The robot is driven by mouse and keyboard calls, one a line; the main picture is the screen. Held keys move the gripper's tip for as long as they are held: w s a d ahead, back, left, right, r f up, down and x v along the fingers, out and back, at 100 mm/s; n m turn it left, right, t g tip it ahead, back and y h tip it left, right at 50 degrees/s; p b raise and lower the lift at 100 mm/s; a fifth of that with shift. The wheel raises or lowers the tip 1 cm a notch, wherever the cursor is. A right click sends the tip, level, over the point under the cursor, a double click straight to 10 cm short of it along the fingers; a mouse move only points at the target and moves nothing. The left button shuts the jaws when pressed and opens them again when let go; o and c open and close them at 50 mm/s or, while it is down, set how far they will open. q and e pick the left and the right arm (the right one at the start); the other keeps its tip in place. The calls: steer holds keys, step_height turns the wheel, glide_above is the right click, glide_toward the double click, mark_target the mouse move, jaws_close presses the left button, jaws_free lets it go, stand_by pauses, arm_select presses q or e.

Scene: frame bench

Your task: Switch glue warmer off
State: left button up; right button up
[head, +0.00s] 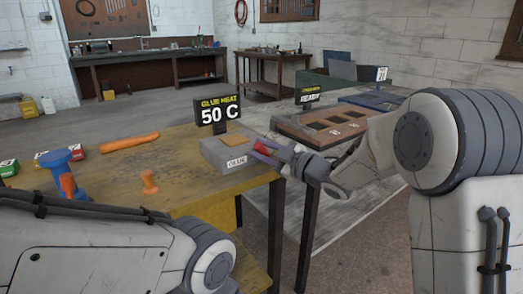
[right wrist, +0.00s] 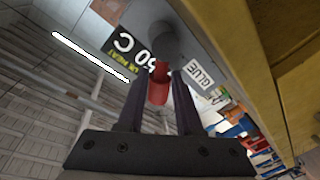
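The glue warmer (head: 212,153) is a grey box labelled GLUE on the right end of the yellow bench. Its sign (head: 219,113) reads GLUE HEAT 50 C. My right gripper (head: 264,151) is at the warmer's right side, with something red between its fingers. In the right wrist view, a red lever (right wrist: 158,88) sticks out from a round grey hub (right wrist: 165,42) on the warmer. The fingers of my right gripper (right wrist: 160,85) stand on either side of the lever, with narrow gaps showing. My left gripper is out of view.
The yellow bench (head: 195,185) carries an orange roll (head: 130,142), an orange peg (head: 149,182) and a blue-and-orange tool (head: 62,172). Behind my right arm is a brown slotted station (head: 300,132) with a READY sign (head: 308,96).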

steer(key=shift+o, duration=1.2)
steer(key=v, duration=1)
steer(key=shift+s+d+p, duration=0.15)
steer(key=shift+s+p, duration=0.1)
steer(key=shift+p, duration=0.2)
